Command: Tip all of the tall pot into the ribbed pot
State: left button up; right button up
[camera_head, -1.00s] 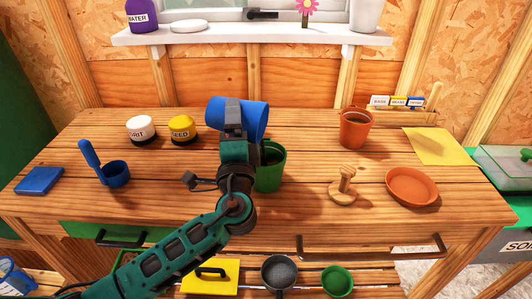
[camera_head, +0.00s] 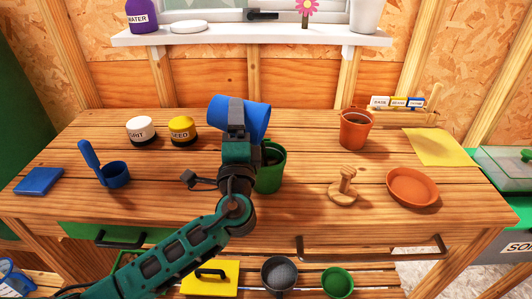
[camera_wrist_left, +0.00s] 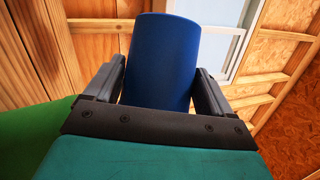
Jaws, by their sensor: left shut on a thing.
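The blue pot (camera_head: 257,120), seemingly the tall pot, is held in the air, lying nearly on its side and tilted down to the right. My left gripper (camera_head: 236,112) is shut on it; the wrist view also shows the blue pot (camera_wrist_left: 165,60) between both fingers. The green pot (camera_head: 270,176), seemingly the ribbed pot, stands upright on the bench below and partly behind my wrist. Something dark shows inside its mouth. The blue pot's mouth and contents are hidden. My right gripper is out of view.
A terracotta pot (camera_head: 355,130) with dark contents stands right of the green pot. A wooden tamper (camera_head: 343,190) and an orange saucer (camera_head: 412,187) are at right. White (camera_head: 141,130) and yellow (camera_head: 182,129) jars and a blue scoop (camera_head: 115,175) are at left.

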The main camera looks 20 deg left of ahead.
pick_arm(q)
jog(key=shift+d+r+m+t+h, duration=0.25)
jog(key=shift+d+m+t+h, duration=0.05)
jog(key=shift+m, duration=0.6)
jog(key=shift+d+r+m+t+h, duration=0.25)
jog(key=shift+d+m+t+h, duration=0.05)
jog(key=shift+m, duration=0.6)
dwell(0.8)
